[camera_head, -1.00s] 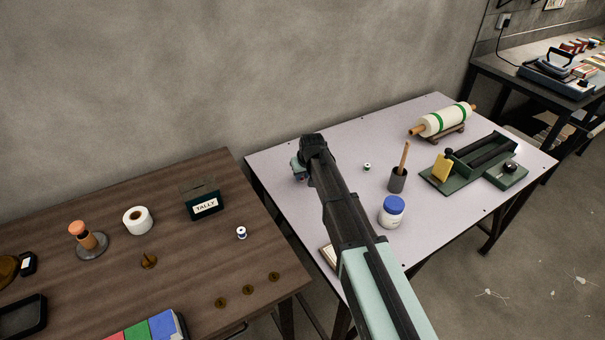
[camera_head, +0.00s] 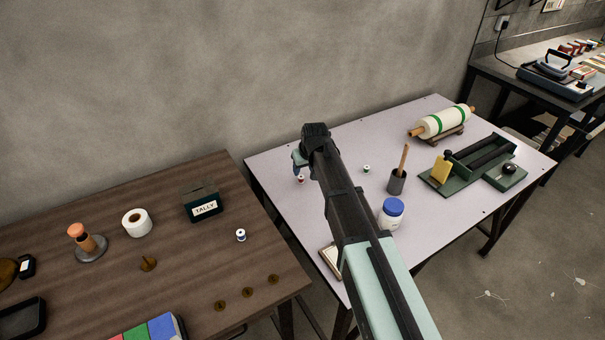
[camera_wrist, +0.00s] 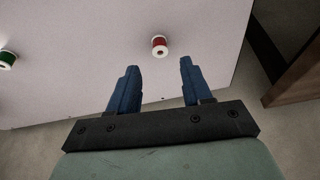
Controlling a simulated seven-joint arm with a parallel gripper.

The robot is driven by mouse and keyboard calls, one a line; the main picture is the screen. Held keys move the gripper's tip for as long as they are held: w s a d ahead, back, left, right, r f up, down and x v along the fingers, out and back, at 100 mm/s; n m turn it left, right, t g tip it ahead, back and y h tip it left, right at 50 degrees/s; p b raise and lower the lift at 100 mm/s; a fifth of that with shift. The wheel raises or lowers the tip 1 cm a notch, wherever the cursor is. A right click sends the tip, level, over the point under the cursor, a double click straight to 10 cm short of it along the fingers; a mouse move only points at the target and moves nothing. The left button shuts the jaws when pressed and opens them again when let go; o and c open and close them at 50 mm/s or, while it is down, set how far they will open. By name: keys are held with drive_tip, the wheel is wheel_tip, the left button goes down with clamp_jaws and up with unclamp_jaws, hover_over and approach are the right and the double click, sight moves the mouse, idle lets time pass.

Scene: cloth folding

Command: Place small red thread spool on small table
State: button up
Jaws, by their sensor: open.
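The small red thread spool (camera_wrist: 159,46) stands on the light grey table (camera_wrist: 80,90), just beyond and between my fingertips in the wrist view. In the head view the red spool (camera_head: 300,180) shows on the grey table (camera_head: 275,162), just below my gripper (camera_head: 303,160). My gripper (camera_wrist: 158,65) is open and empty, its two blue fingers apart and not touching the spool. A small green thread spool (camera_head: 366,169) stands on the same table, and it shows at the left edge of the wrist view (camera_wrist: 8,60).
A brown wooden table (camera_head: 110,200) stands to the left with a blue spool (camera_head: 240,235) and a TALLY box (camera_head: 203,203).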

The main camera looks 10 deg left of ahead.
drive_tip(key=shift+v, duration=2.95)
